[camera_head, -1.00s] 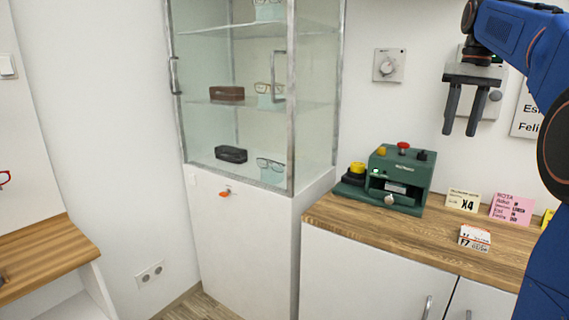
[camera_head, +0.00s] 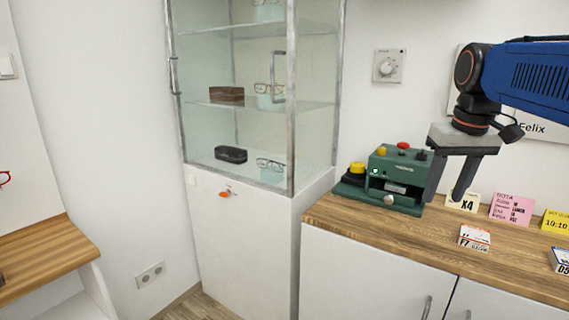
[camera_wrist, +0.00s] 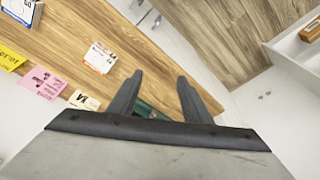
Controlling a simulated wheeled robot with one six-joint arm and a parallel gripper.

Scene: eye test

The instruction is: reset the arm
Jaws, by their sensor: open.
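My blue arm reaches in from the right in the head view. My gripper (camera_head: 448,190) points down with its two dark fingers apart and nothing between them. It hangs in front of the wall, just right of the green machine (camera_head: 397,177), and one finger overlaps the machine's right edge in the picture. In the wrist view my gripper (camera_wrist: 158,90) is also open and empty, with a small part of the green machine (camera_wrist: 150,111) showing between the fingers.
The wooden counter (camera_head: 430,240) bears a white-and-orange box (camera_head: 474,238), a blue-edged box (camera_head: 562,261), a pink note (camera_head: 511,208) and yellow notes (camera_head: 555,222). A glass cabinet (camera_head: 260,105) with glasses and cases stands left. The counter's front left is clear.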

